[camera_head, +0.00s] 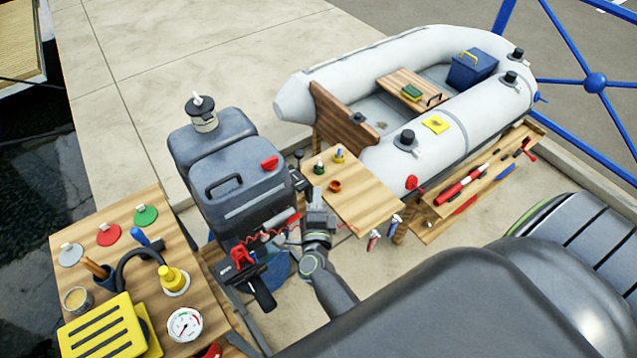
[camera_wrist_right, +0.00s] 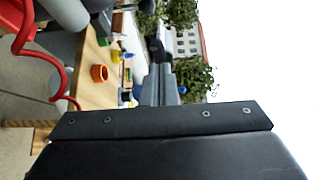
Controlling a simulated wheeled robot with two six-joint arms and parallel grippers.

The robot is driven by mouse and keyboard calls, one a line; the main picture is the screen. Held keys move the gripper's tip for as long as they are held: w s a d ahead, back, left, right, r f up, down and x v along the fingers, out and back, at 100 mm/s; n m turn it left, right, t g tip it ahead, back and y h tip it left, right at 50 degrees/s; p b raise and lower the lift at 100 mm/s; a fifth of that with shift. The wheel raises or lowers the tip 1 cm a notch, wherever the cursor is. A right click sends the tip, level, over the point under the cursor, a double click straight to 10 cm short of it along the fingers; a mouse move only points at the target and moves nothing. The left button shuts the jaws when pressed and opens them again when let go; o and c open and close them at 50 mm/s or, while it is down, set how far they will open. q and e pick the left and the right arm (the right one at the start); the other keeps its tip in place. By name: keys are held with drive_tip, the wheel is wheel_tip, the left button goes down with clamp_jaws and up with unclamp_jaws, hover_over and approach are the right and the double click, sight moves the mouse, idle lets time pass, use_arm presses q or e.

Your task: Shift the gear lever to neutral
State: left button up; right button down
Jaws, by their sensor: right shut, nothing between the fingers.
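The outboard motor (camera_head: 240,180) is a dark grey cowling with a red latch, standing in the middle of the head view. A dark lever with a round black knob (camera_head: 299,154) rises at its right side; it looks like the gear lever, but its setting is too small to read. My right gripper (camera_head: 318,208) is beside the motor's right side, just below this lever. Its closed fingers point away from the camera in the right wrist view (camera_wrist_right: 160,75), with a dark shape at their far end. I cannot tell whether they touch the lever. My left gripper is not in view.
A wooden shelf (camera_head: 365,205) with small bottles and an orange pot (camera_head: 334,186) is close right of my gripper. A red coiled cord (camera_wrist_right: 62,80) hangs close by. A wooden bench (camera_head: 140,270) stands left, a grey inflatable dinghy (camera_head: 345,70) behind. A black tiller handle (camera_head: 260,290) juts forward.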

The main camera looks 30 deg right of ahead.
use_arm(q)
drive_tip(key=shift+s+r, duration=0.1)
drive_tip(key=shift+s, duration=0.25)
use_arm(e)
drive_tip(key=v, duration=0.2)
drive_tip(key=shift+s+r, duration=0.25)
drive_tip(key=shift+s, duration=0.1)
drive_tip(key=shift+s, duration=0.1)
